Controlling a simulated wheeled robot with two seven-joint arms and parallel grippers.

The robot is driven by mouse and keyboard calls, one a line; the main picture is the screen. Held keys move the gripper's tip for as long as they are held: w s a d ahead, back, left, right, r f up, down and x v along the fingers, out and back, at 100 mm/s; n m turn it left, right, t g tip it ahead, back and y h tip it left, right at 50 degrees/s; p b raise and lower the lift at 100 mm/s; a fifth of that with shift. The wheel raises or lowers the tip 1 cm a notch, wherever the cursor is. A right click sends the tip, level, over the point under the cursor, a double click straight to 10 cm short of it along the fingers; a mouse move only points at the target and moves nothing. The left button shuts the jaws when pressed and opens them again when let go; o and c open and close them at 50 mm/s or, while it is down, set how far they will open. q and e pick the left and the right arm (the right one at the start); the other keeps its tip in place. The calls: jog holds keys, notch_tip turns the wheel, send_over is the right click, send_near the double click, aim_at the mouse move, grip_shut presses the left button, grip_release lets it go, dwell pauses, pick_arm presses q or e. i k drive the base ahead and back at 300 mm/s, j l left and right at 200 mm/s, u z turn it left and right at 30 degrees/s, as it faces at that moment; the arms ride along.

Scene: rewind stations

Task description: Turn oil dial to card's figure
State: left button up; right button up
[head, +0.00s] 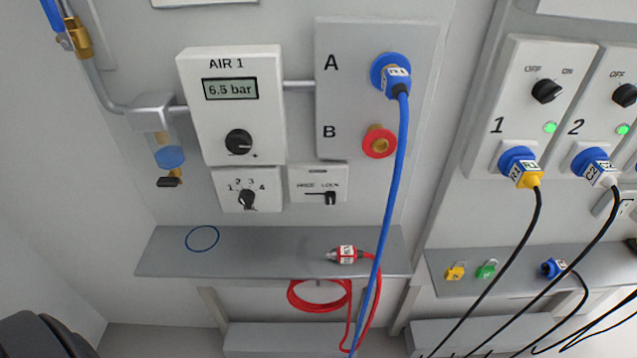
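A small white plate (231,204) marked 1 to 4 carries a black dial (246,198), below the AIR 1 unit (190,80). I cannot make out for certain which figure this dial points at, and I can read no oil label on it. The AIR 1 unit has a display (230,89) reading 6.5 bar and a larger black knob (238,142). No card with a readable figure shows; only the lower edge of a pale panel (205,2) is visible at the top. Neither of my grippers is in view.
A blue hose plug (396,78) sits in port A; red port B (379,142) is empty. A red hose connector (343,254) and blue ring (202,238) lie on the grey shelf (165,258). The blue hose hangs across the shelf's right part. Cabled sockets stand at right.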

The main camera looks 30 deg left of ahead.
aim_at(246, 198)
jog(key=u, duration=1.45)
